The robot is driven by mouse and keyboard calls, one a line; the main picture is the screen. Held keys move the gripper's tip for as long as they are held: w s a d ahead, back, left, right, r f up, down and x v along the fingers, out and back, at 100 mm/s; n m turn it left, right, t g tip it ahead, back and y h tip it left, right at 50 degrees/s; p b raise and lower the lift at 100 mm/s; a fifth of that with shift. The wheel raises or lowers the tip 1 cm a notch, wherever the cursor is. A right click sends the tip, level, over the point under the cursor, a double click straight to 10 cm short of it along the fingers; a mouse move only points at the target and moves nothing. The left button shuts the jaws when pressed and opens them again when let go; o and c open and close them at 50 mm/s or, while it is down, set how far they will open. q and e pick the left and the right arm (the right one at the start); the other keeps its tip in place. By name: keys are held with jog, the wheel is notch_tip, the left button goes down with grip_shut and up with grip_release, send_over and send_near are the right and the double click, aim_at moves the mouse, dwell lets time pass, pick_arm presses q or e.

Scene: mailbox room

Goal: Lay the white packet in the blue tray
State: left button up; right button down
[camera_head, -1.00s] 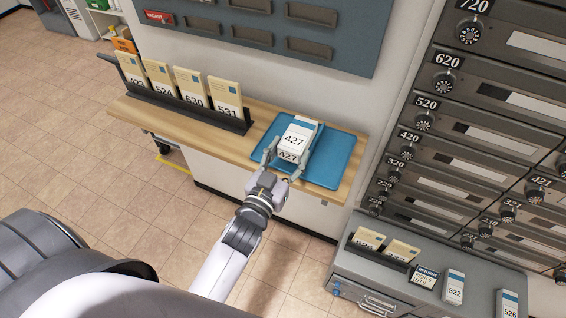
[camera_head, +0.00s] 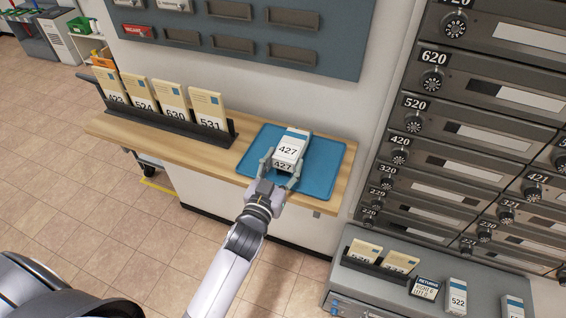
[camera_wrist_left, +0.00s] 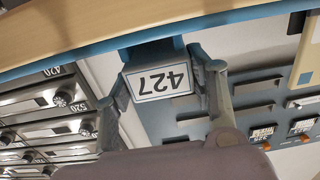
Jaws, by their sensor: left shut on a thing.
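The white packet (camera_head: 288,149) has a blue band and the number 427 on its top and its near end. It is at the blue tray (camera_head: 325,171), over the tray's left middle part in the head view. My left gripper (camera_head: 281,170) is shut on the packet, one finger on each side. In the left wrist view the packet's end (camera_wrist_left: 159,82) sits between the two fingers, with its number upside down. I cannot tell whether the packet's underside touches the tray. My right gripper does not show.
The wooden shelf (camera_head: 146,143) carries the tray. A dark rack with several upright cream packets (camera_head: 173,100) stands left of the tray. Grey numbered mailboxes (camera_head: 470,140) are at right. A grey cabinet (camera_head: 400,285) with more packets is at lower right.

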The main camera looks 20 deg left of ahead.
pick_arm(q)
jog(key=o, duration=1.1)
jog(key=shift+o, duration=0.6)
jog(key=shift+s, duration=0.2)
jog(key=shift+s+p, duration=0.65)
jog(key=shift+s, duration=1.3)
jog(key=s+p, duration=0.1)
jog(key=s, duration=0.7)
jog(key=shift+a, duration=0.2)
